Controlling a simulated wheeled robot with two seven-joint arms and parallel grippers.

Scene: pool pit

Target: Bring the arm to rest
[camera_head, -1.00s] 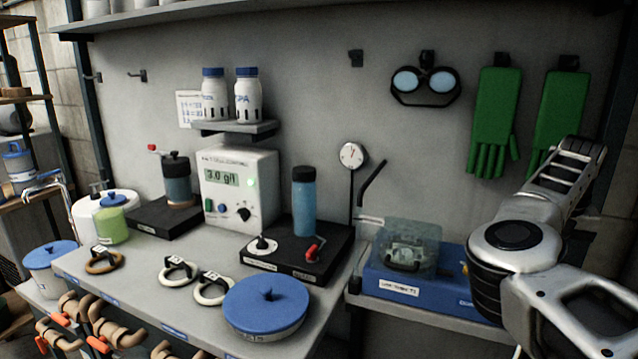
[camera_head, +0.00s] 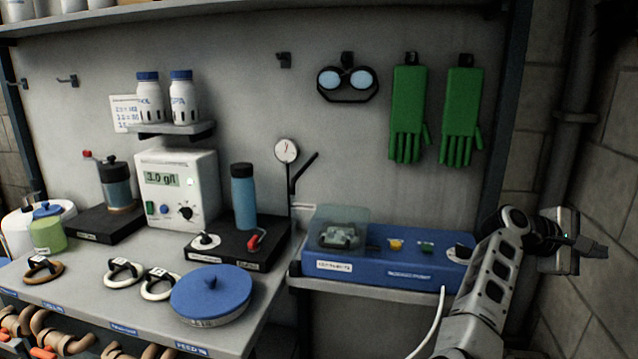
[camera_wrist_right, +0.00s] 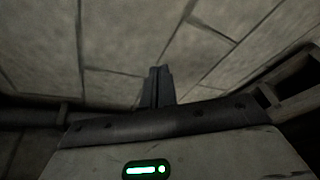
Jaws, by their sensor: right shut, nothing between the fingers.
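My right arm comes in from the lower right of the head view. My left arm and gripper are not in view.
A blue box (camera_head: 385,268) with a clear cover sits on a low shelf beside my right arm. The bench (camera_head: 100,300) at left holds a blue-lidded pot (camera_head: 212,290) and a meter (camera_head: 176,186). Green gloves (camera_head: 408,115) hang on the panel. The block wall (camera_head: 600,150) is close at right.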

